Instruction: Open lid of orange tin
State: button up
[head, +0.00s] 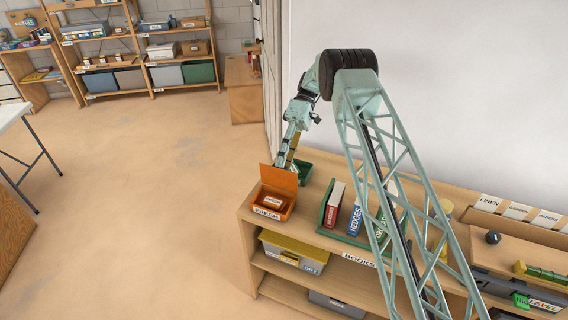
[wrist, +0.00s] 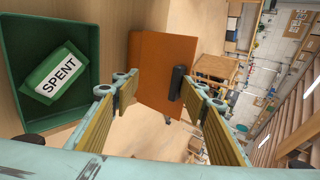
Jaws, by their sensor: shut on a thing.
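The orange tin (head: 272,207) stands at the left end of the wooden shelf top, with a label on its front. Its lid (head: 279,179) is raised, standing up at the tin's back edge, and a smaller orange box shows inside. My gripper (head: 287,160) is behind the lid. A dark handle (wrist: 177,82) on the lid is close to the right finger. The exact contact is partly hidden.
Books (head: 335,203) stand in a green holder to the right. A wall rises behind. Open floor lies left.

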jog(key=shift+d+f, duration=0.15)
jog(key=shift+f, duration=0.15)
jog(key=shift+r, duration=0.75)
jog(key=c, duration=0.3)
jog(key=shift+r, duration=4.55)
jog(key=shift+c, duration=0.2)
jog(key=shift+r, duration=0.1)
